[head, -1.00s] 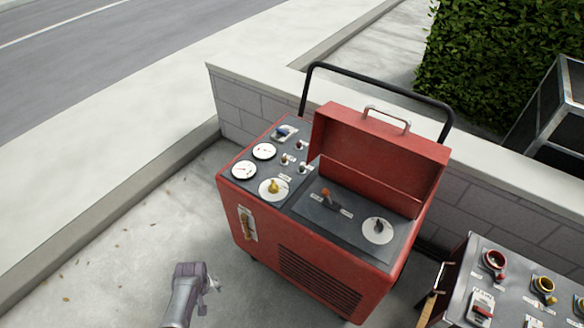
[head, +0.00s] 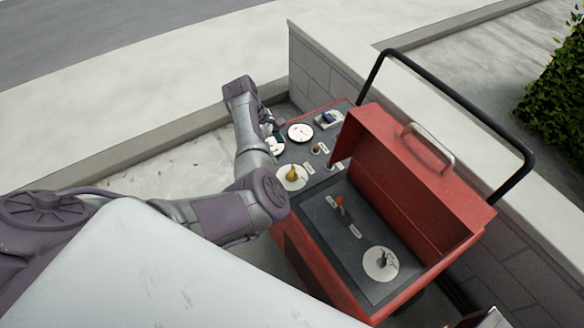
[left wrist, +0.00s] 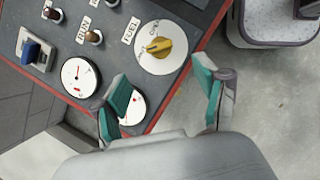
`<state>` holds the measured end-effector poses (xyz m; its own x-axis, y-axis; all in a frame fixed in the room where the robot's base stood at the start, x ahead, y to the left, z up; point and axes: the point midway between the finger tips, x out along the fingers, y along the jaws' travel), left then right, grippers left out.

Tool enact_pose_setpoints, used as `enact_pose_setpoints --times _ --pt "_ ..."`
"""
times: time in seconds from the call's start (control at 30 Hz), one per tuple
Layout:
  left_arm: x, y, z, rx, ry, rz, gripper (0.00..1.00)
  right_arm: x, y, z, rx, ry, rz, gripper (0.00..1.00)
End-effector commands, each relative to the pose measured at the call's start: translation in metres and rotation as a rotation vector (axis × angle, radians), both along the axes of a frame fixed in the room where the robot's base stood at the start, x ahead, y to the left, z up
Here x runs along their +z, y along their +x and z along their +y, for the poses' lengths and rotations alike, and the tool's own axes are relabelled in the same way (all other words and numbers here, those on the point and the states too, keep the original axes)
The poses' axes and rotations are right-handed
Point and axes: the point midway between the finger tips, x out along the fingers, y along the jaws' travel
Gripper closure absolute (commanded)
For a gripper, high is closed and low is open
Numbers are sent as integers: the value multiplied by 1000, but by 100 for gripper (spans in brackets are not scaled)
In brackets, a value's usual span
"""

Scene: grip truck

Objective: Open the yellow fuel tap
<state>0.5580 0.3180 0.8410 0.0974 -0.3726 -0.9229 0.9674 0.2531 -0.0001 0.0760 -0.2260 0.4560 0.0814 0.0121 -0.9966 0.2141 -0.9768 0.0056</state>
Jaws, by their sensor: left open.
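The yellow fuel tap (head: 292,174) is a knob on a round white dial at the near left corner of the red machine's dark panel. In the left wrist view the yellow tap (left wrist: 159,47) sits on its white dial beside a FUEL label, ahead of the fingers. My left gripper (head: 272,131) is over the gauges at the panel's left edge in the head view. In the left wrist view its two teal-padded fingers (left wrist: 165,92) are apart with nothing between them, and the tap is beyond them, not touched. My right gripper is not in view.
The red machine (head: 400,190) has a raised lid with a metal handle and a black push bar (head: 455,95). Two gauges, small knobs and a blue switch (head: 327,118) share the panel. A low grey wall (head: 312,72) stands behind.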

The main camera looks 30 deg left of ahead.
Motion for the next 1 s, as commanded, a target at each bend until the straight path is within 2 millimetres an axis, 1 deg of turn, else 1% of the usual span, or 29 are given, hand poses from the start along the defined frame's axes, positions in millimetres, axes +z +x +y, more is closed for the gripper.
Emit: enact_pose_setpoints --times 0.03,0.2,0.3,0.43,0.6,0.9,0.97,1.0 --pt "-11 0 -6 -3 -3 4 27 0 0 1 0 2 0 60" --pt "-46 4 -19 -2 -3 3 27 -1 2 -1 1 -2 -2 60" --pt "-64 6 -26 -2 -2 2 27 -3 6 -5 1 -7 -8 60" --pt "-81 8 -33 -2 -1 1 27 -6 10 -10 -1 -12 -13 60" --pt "-92 9 -37 -2 0 -1 27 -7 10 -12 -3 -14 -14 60" --pt "-93 10 -38 -2 0 -1 27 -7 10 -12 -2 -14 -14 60" --pt "-93 10 -38 -2 0 -1 35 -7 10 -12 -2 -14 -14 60" --pt "-93 10 -38 -2 0 -1 42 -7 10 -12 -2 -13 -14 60"
